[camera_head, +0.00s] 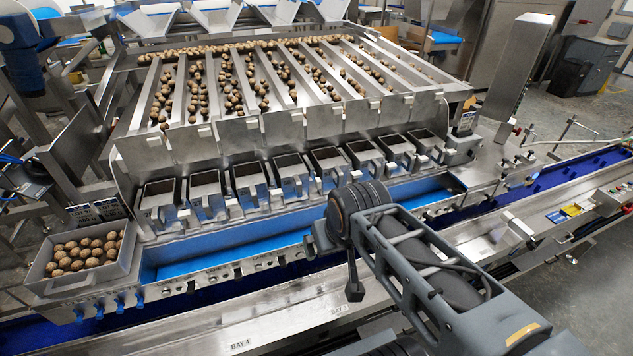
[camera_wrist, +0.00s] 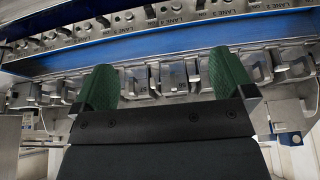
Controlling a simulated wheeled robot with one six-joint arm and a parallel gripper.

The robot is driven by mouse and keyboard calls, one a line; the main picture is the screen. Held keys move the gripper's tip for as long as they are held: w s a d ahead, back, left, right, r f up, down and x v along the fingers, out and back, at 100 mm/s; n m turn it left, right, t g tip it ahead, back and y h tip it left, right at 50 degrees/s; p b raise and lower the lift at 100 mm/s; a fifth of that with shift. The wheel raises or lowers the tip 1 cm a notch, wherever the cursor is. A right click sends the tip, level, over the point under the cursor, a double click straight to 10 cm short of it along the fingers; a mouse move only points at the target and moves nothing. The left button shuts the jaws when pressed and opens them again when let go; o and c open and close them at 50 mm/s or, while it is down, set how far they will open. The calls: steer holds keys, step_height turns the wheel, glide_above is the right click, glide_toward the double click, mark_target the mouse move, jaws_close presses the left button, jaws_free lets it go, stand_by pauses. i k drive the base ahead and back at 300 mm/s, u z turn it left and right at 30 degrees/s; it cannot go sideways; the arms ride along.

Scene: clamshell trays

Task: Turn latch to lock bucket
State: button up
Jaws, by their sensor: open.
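A row of several metal buckets with dark open tops runs along the machine's front in the head view, one near the middle (camera_head: 291,175). Small metal fittings stand at their fronts. I cannot tell which is the latch or whether it is turned. My gripper (camera_head: 318,242) hangs in front of the row, above the blue channel's near edge, partly hidden by my arm. In the wrist view my gripper (camera_wrist: 165,82) shows two green pads spread wide apart, with nothing between them. Beyond them is a row of metal fittings (camera_wrist: 172,76), apart from the pads.
A blue channel (camera_head: 220,243) runs below the buckets, with a steel ledge in front. A grey bin of round brown nuts (camera_head: 60,287) stands at the left. Sloped lanes of nuts (camera_head: 205,80) lie behind the buckets. A dark blue conveyor (camera_head: 590,165) passes at the right.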

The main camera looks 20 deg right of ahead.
mark_target(318, 181)
steer(key=z, duration=0.05)
steer(key=k, duration=0.5)
steer(key=z, duration=1)
steer(key=k, duration=0.8)
steer(key=u, duration=1.3)
steer(key=i, duration=0.75)
